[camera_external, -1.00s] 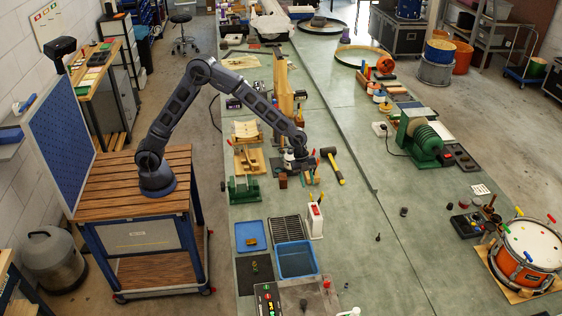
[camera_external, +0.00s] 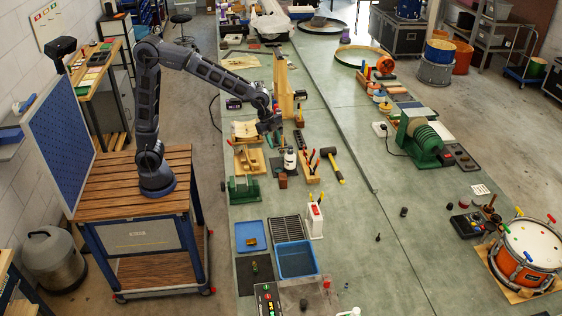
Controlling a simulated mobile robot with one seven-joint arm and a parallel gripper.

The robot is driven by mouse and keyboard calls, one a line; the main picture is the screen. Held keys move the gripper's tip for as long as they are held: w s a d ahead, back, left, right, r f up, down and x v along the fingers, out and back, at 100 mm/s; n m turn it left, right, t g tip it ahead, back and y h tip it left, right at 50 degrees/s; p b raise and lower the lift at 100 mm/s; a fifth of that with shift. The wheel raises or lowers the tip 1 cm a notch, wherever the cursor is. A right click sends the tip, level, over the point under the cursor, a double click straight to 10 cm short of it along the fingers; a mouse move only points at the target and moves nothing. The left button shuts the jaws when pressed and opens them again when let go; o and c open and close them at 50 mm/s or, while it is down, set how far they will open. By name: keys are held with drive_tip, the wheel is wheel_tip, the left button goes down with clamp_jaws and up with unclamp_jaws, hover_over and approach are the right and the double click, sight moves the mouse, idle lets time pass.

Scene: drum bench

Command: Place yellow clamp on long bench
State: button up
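The long bench (camera_external: 355,235) has a wide grey-green top and runs away from the camera. My gripper (camera_external: 270,136) is above its left part, pointing down over wooden pieces. Its fingers are dark and too small to show whether they are open or shut, or hold anything. I cannot surely pick out the yellow clamp. A small yellow piece (camera_external: 518,211) shows at the far rim of the orange drum (camera_external: 526,268), at the right, and may be it. Other coloured clamp-like pieces are around that rim.
Near my gripper stand a white bottle (camera_external: 290,160), a wooden tool rack (camera_external: 308,173), a mallet (camera_external: 333,165) and a tall wooden piece (camera_external: 283,88). A blue tray (camera_external: 297,260) and a green machine (camera_external: 420,138) are also on the bench. The middle front is mostly clear.

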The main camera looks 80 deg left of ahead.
drive_tip(key=s+a+r+n+y, duration=0.1)
drive_tip(key=s+a+r+n, duration=0.3)
drive_tip(key=s, duration=0.5)
drive_tip(key=s+a+r+n+y, duration=0.1)
drive_tip(key=s+a+r+n, duration=0.2)
drive_tip(key=s+a, duration=0.45)
drive_tip(key=s+a+f+n, duration=0.1)
drive_tip(key=s+a+n, duration=0.2)
drive_tip(key=s, duration=0.7)
drive_tip(key=s+a+f+n+t, duration=0.1)
drive_tip(key=s+a+n, duration=0.2)
drive_tip(key=s, duration=0.7)
drive_tip(key=shift+f+n+t+y, duration=0.3)
